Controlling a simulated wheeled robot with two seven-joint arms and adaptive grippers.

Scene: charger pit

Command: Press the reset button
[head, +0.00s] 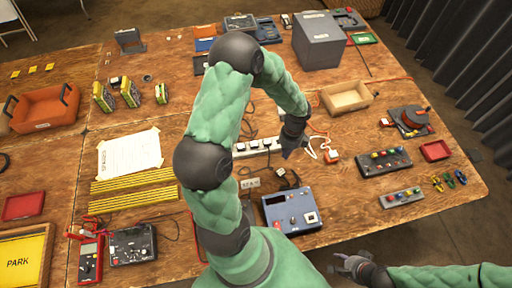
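A blue box (280,210) with small controls lies near the table's front edge. I cannot read any label, so I cannot tell which control is the reset button. My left gripper (289,149) points down above the white power strip, behind the blue box and apart from it. Its fingers are too small and dark to tell if they are open. My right gripper (341,263) is low at the table's front edge, right of the blue box, with its fingers apart and empty.
A white power strip (244,149) with plugs and cables lies mid-table. Two button panels (384,161) (401,197) and a dark device with a red ring (409,120) are at the right. A multimeter (91,258) lies front left.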

